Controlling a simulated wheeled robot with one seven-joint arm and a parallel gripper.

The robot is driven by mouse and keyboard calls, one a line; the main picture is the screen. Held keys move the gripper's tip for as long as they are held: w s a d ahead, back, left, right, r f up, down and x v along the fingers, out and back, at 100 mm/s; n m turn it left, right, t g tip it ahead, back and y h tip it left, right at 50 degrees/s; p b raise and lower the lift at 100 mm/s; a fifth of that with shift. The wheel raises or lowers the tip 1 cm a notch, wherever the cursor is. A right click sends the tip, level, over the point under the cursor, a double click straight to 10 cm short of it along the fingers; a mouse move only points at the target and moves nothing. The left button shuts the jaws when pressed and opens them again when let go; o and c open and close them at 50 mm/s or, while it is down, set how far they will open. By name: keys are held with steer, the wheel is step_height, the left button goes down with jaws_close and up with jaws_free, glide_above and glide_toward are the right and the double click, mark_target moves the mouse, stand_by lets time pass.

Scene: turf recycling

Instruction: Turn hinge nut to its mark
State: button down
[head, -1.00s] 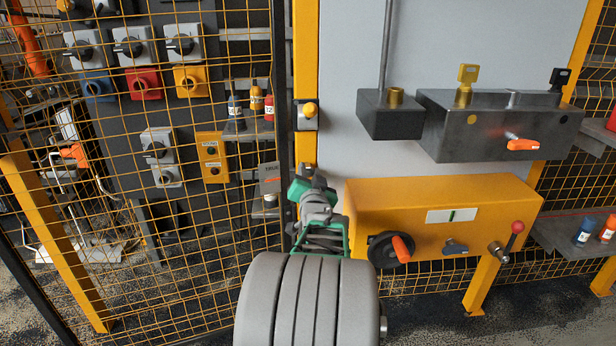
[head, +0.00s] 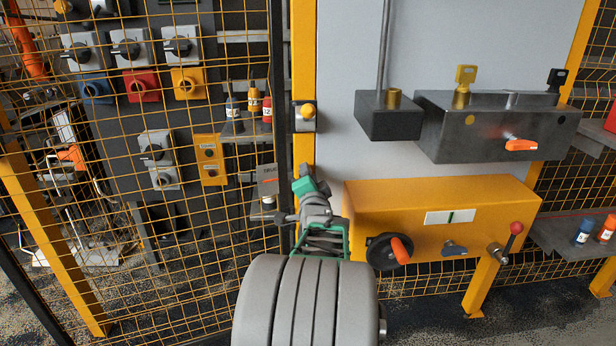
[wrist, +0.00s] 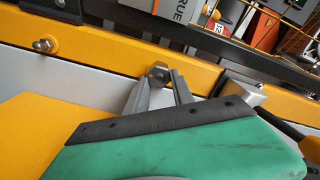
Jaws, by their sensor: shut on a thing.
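The hinge nut (wrist: 158,72), a grey hexagonal nut, sits at the edge of the yellow post in the wrist view. My gripper (wrist: 165,82) has its two grey fingertips at the nut, one on each side, and is shut on it. My green gripper body fills the lower part of that view. In the head view my gripper (head: 303,187) is against the yellow post (head: 304,140), and it hides the nut there. I cannot make out the nut's mark in either view.
A bolt (wrist: 43,44) and a grey metal block (wrist: 238,90) flank the nut. Wire mesh (head: 230,250) is on the left. A shelf with small bottles (head: 234,108) is behind it.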

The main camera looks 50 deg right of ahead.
steer(key=shift+f, duration=0.1)
steer(key=c, duration=1.1)
jaws_free()
steer(key=p+v, duration=0.1)
steer(key=v, duration=0.7)
steer(key=shift+p, duration=0.4)
